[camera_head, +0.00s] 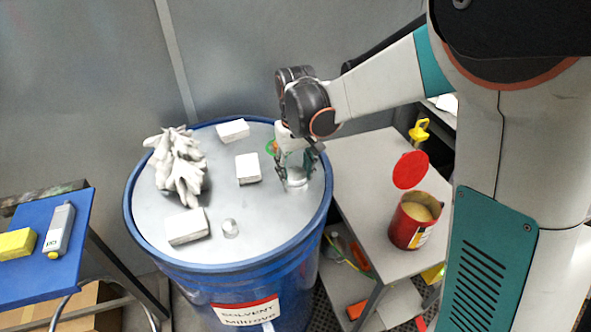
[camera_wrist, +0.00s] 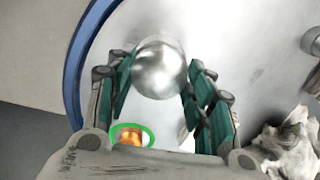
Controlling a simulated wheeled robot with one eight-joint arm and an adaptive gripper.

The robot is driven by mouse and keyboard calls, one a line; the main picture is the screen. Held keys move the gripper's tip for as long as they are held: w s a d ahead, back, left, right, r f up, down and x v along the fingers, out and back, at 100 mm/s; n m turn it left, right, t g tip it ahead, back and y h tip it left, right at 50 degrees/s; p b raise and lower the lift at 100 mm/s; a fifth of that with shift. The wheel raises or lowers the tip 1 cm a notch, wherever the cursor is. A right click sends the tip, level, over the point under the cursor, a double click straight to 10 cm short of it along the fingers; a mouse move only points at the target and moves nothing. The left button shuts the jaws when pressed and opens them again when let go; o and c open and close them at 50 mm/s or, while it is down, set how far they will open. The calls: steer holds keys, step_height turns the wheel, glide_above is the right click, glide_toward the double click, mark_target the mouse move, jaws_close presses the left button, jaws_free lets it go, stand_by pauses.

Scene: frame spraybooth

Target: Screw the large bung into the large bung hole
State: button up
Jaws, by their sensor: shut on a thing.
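The large bung, a shiny silver round piece, is between my fingers in the wrist view (camera_wrist: 160,68). In the head view the bung (camera_head: 297,182) is low at the lid near the right rim of the blue drum. My gripper (camera_head: 296,170) points down and is shut on the bung, with one finger on each side. The drum's grey lid (camera_head: 215,165) is flat. The large bung hole is not visible, and I cannot tell whether the bung sits in it. A smaller silver bung (camera_head: 230,228) stands near the front of the lid.
White blocks (camera_head: 187,227) and a crumpled whitish rag (camera_head: 180,165) lie on the lid. A green ring with something orange (camera_wrist: 131,135) is near my gripper. A grey bench (camera_head: 365,165) with an open red tin (camera_head: 408,232) stands right; a blue table (camera_head: 50,255) stands left.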

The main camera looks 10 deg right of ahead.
steer(key=shift+m, duration=0.4)
steer(key=m, duration=0.4)
steer(key=shift+m, duration=0.3)
steer(key=shift+m, duration=0.9)
steer(key=m, duration=0.2)
steer(key=shift+m, duration=0.3)
steer(key=m, duration=0.4)
steer(key=shift+w, duration=0.1)
